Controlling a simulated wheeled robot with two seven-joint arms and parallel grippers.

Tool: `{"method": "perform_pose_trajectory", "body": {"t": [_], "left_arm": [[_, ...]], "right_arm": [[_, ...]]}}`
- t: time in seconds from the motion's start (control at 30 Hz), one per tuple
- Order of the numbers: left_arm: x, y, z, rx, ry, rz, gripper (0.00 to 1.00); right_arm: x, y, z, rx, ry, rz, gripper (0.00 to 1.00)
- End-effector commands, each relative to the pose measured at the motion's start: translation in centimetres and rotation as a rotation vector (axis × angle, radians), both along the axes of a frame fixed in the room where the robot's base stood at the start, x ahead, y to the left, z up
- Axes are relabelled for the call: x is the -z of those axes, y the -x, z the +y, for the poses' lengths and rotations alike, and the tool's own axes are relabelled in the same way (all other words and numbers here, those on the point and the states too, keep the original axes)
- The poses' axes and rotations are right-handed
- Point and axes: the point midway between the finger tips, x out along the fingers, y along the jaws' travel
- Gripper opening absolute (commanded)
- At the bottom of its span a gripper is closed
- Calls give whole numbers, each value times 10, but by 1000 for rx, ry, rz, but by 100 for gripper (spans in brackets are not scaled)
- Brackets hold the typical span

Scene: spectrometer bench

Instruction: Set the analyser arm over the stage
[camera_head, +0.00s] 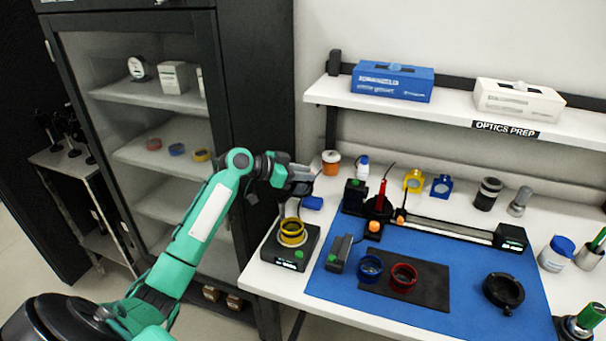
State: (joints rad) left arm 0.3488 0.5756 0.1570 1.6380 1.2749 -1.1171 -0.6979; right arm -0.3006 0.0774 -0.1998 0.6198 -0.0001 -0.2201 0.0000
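A small black instrument base (309,240) with green lights stands at the table's left front corner. A yellow ring (292,232) sits on the stage on top of it. A pale, curved upright part (290,207) rises behind the ring, partly hidden by my gripper. A blue-ended piece (312,203) sticks out to the right of it; I cannot tell for certain whether this is the analyser arm. My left gripper (302,187) is above and behind the ring, close to the blue-ended piece. Its fingers are too small and dark to read. My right gripper is out of view.
A blue mat (450,263) holds a black pad (432,288) with a blue ring (370,268) and a red ring (404,276). Upright holders and a rail (450,228) stand behind. A shelf (455,116) hangs above; a cabinet (255,150) stands left.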

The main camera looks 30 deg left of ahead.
Motion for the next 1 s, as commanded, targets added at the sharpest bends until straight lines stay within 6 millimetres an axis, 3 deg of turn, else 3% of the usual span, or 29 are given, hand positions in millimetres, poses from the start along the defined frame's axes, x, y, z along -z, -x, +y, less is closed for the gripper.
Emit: {"method": "perform_pose_trajectory", "body": {"t": [0.33,0.47,0.77,1.0], "left_arm": [[0,0,0,0,-1,1,37],[-9,0,0,1,-2,-1,37],[-73,0,1,0,-5,-6,37],[-129,0,0,-1,-4,-5,37]], "right_arm": [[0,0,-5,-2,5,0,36],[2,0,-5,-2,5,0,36],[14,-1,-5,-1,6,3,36],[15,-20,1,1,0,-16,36]]}}
